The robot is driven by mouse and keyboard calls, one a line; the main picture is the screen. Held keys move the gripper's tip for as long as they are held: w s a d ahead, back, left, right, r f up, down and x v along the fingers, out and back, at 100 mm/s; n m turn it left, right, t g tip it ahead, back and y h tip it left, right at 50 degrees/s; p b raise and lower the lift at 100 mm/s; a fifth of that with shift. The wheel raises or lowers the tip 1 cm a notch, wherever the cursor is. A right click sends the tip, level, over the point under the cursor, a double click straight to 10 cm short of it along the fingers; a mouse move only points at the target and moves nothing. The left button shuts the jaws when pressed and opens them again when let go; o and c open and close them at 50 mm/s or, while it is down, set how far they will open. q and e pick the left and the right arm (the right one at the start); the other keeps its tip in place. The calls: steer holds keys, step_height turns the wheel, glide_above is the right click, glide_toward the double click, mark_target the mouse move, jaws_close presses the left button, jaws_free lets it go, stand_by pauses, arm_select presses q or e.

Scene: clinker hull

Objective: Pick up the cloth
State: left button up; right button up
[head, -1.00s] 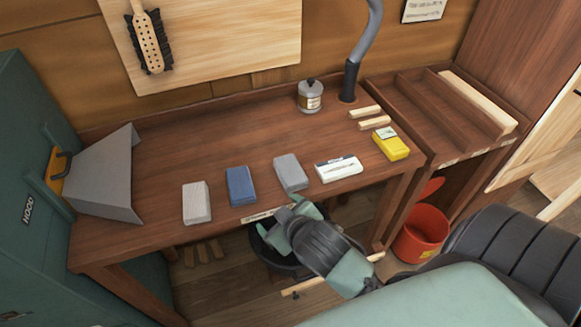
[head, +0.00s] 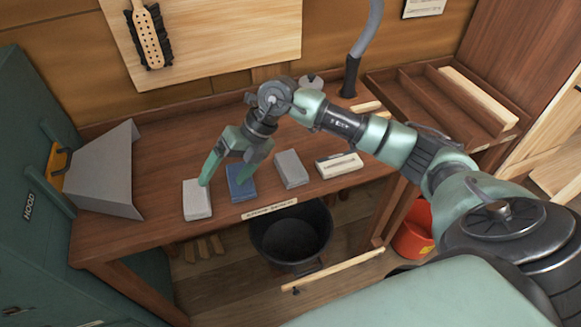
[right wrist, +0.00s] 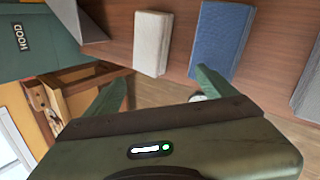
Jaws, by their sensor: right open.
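Several flat, folded-looking pieces lie in a row along the front of the wooden bench: a pale off-white one (head: 197,200), a blue one (head: 242,184) and a grey one (head: 291,169). I cannot tell for certain which is the cloth. My right gripper (head: 222,181) is open and empty, with its fingers pointing down over the off-white and blue pieces. In the right wrist view the off-white piece (right wrist: 152,43) and the blue piece (right wrist: 221,40) lie beyond the open fingers, with no grip on either. My left gripper is not in view.
A white labelled box (head: 339,166) lies right of the grey piece. A grey metal hood (head: 108,172) stands at the bench's left end. A black bucket (head: 291,235) is below the front edge. A slotted rack (head: 440,105) is at right. The bench behind the row is mostly clear.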

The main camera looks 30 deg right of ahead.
mark_target(291, 164)
steer(key=d+h, duration=0.2)
steer(key=d, duration=0.4)
steer(key=d+m+g+h, duration=0.1)
steer(key=d+h, duration=0.1)
steer(key=d, duration=0.4)
steer(key=d+m+h, duration=0.1)
steer(key=d+h, duration=0.1)
steer(key=d, duration=0.4)
steer(key=shift+r+h, duration=0.3)
steer(key=shift+h, duration=0.1)
steer(key=shift+d+f, duration=0.2)
steer(key=shift+d, duration=0.1)
steer(key=f+p, duration=0.1)
steer(key=f, duration=0.1)
steer(key=f+p, duration=0.1)
steer(key=f, duration=0.1)
steer(key=a+f+p, duration=0.1)
steer(key=f, duration=0.1)
steer(key=shift+s+f, duration=0.15)
steer(key=shift+s, duration=0.1)
steer(key=shift+f, duration=0.45)
steer(key=c, duration=1.5)
steer(key=shift+o, duration=0.2)
steer(key=shift+r, duration=0.1)
step_height(291, 164, up, 20)
steer(key=b, duration=0.3)
